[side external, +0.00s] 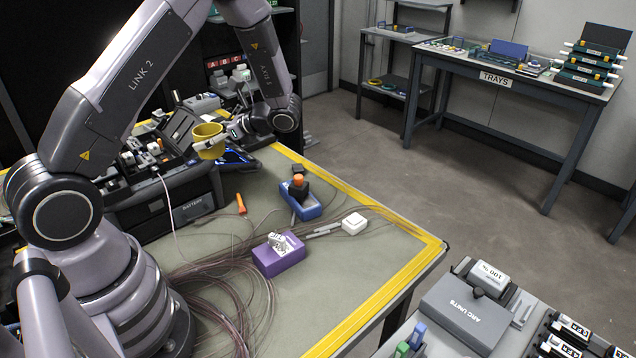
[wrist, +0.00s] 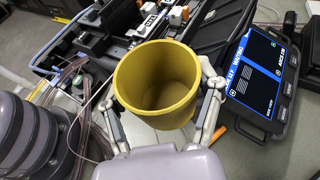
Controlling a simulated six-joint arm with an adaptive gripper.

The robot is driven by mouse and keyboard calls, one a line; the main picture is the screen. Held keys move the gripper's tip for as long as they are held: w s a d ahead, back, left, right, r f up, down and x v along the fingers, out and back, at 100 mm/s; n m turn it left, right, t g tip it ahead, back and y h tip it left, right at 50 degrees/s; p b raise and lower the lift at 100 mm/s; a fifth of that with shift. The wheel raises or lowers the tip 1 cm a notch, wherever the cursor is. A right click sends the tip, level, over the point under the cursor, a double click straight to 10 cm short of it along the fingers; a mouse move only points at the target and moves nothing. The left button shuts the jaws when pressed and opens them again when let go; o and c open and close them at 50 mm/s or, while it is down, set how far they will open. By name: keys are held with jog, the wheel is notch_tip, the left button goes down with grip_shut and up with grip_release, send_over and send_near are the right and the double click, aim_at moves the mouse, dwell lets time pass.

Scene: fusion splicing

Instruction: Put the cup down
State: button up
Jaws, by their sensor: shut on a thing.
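The yellow cup (side external: 208,140) is held upright, or nearly so, by my gripper (side external: 228,137) in the side external view. In the wrist view the cup (wrist: 158,84) is seen from above, with its mouth open and its inside looking empty. My gripper (wrist: 160,105) is shut on it, one finger on each side of the cup wall. The cup appears to be above the bench near the splicing equipment; its base and any gap below it are hidden.
A splicer case (side external: 168,195) and a tablet with a blue screen (wrist: 258,72) are close to the cup. Bare bench (side external: 350,275) shows at the front right.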

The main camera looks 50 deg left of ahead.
jog(key=w+a+r+m+t+y, duration=0.1)
jog(key=w+a+r+m+t, duration=0.1)
jog(key=w+a+m+t, duration=0.3)
jog(key=w+a+r+m+t+y, duration=0.1)
jog(key=w+a+r+m+t, duration=0.15)
jog(key=w, duration=0.45)
notch_tip(320, 180, down, 10)
jog(key=w+a+f, duration=0.2)
jog(key=w+f, duration=0.1)
jog(key=w+a+f, duration=0.2)
jog(key=w+f, duration=0.1)
jog(key=w, duration=0.1)
jog(key=w+a+f, duration=0.2)
jog(key=w+f, duration=0.1)
jog(key=shift+w+f, duration=0.3)
jog(key=shift+w, duration=0.1)
jog(key=shift+w+a+f, duration=0.3)
jog(key=shift+w+f, duration=0.15)
jog(key=shift+f, duration=1.7)
jog(key=shift+f, duration=0.1)
jog(key=o, duration=1.2)
jog(key=shift+o, duration=0.2)
